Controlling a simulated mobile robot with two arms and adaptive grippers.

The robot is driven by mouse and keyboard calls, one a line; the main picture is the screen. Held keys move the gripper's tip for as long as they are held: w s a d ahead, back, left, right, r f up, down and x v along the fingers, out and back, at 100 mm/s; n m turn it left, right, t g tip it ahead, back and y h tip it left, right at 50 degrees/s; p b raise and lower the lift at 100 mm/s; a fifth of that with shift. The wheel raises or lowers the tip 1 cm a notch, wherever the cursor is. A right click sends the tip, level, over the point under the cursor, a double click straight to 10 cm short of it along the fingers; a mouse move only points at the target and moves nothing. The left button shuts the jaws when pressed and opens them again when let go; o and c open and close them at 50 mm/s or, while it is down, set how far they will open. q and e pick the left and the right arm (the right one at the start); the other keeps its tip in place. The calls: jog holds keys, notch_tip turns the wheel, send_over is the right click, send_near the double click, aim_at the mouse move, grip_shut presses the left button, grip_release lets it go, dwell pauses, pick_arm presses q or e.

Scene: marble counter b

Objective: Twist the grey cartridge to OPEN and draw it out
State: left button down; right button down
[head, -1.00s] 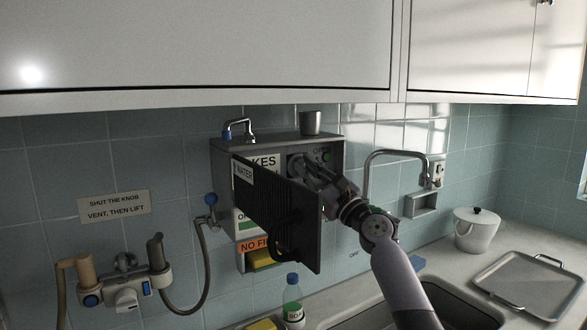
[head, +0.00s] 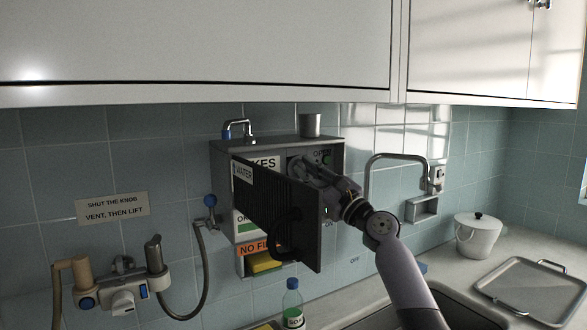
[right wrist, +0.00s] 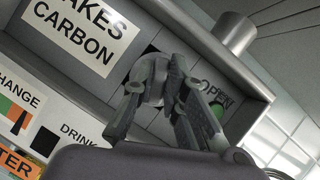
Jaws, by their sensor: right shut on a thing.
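The grey cartridge (right wrist: 152,76) sits in the face of a dark wall unit, right of a white label reading "...KES CARBON". In the right wrist view, a green OPEN mark (right wrist: 215,107) lies just right of it. My right gripper (right wrist: 158,92) is shut on the cartridge, one finger on each side. In the head view my right gripper (head: 305,170) reaches the unit from the right and hides most of the cartridge. The cartridge's turn position is hard to read. My left gripper is not in view.
The unit's dark ribbed door (head: 272,212) stands open, close left of my right gripper. A metal cup (head: 310,124) stands on top of the unit (head: 280,146). A tall tap (head: 395,157), a green bottle (head: 292,303), a white pot (head: 478,237) and a tray (head: 533,292) are nearby.

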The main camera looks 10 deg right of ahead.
jog(key=shift+a+f, duration=0.15)
jog(key=shift+a, duration=0.05)
jog(key=shift+n+g+y+b, duration=0.3)
jog(key=shift+n+g+b, duration=0.3)
jog(key=shift+n+b, duration=0.55)
jog(key=shift+n, duration=0.35)
jog(key=shift+n+g+y, duration=0.3)
jog(key=shift+n, duration=0.6)
jog(key=shift+n+g, duration=0.6)
jog(key=shift+n, duration=0.2)
jog(key=shift+p, duration=0.95)
